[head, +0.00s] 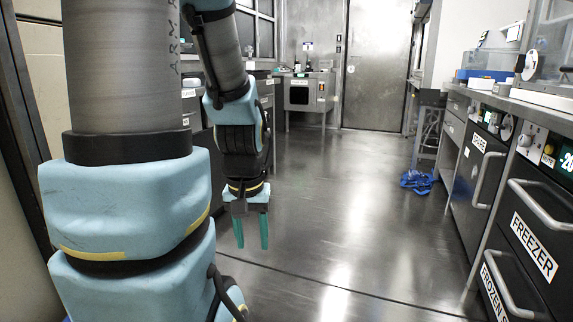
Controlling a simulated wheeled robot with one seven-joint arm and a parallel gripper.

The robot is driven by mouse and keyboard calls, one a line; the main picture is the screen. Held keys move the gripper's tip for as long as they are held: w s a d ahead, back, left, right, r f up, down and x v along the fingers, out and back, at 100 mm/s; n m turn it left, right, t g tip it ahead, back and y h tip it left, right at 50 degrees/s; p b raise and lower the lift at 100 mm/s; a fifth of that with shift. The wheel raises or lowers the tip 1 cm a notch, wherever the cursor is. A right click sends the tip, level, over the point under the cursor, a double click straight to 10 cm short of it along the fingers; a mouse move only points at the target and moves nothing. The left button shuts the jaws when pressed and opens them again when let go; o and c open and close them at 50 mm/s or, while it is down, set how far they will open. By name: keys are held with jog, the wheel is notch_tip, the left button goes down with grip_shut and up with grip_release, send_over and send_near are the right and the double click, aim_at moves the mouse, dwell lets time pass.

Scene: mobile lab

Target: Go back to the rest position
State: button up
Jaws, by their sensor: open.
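My gripper (251,230) hangs from my arm near the middle of the head view. Its two teal fingers point straight down and stand apart, with nothing between them. It is over the bare grey floor (345,215), touching nothing that I can see. My arm's large blue and grey links fill the left side and hide what is behind them.
A counter with a drawer marked FREEZER (534,246) runs along the right. A blue item (417,181) lies on the floor beside it. A metal door (376,65) and a steel cabinet (305,95) stand at the back. The central floor is clear.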

notch_tip(320, 180, up, 38)
jog(key=p, duration=3.6)
jog(key=shift+w+d+f, duration=0.15)
jog(key=shift+w, duration=0.15)
